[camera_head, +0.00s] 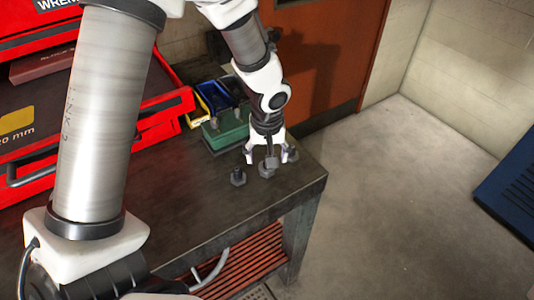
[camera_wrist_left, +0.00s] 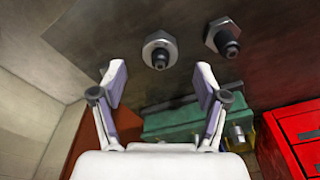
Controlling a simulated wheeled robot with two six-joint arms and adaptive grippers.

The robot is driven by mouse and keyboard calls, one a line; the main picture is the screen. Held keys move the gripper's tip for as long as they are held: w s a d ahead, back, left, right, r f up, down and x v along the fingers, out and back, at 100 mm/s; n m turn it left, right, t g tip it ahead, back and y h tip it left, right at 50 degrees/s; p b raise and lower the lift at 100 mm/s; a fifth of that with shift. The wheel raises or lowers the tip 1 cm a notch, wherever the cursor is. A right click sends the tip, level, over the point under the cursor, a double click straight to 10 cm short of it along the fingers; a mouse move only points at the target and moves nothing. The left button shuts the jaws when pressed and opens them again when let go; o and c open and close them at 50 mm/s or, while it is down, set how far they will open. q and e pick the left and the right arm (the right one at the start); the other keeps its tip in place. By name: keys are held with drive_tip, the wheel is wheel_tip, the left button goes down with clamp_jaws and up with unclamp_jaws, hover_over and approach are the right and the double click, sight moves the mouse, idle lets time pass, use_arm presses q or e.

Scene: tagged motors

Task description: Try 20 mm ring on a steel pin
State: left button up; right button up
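My left gripper (camera_head: 270,154) is open above the workbench near its right end, fingers pointing down; its two spread fingers also show in the left wrist view (camera_wrist_left: 160,78). One dark steel pin (camera_head: 266,172) on a hexagonal base stands below the fingers, close to them. In the wrist view this pin (camera_wrist_left: 160,58) has a bright round metal collar around it; I cannot tell if that is the 20 mm ring. A second pin (camera_head: 238,178) on a hexagonal base stands to its left; it shows in the wrist view (camera_wrist_left: 226,40). My right gripper is not in view.
A green box (camera_head: 226,131) stands behind the pins, with blue (camera_head: 215,98) and yellow bins beyond it. A red tool cabinet (camera_head: 165,112) is at the left. The bench top (camera_head: 190,205) is bare in front. The bench edge is close to the right.

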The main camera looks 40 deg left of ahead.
sight(267, 172)
use_arm(q)
wheel_tip(267, 172, up, 12)
drive_tip(key=s, duration=0.1)
drive_tip(key=shift+d, duration=0.45)
drive_tip(key=shift+s, duration=0.1)
idle(1.2)
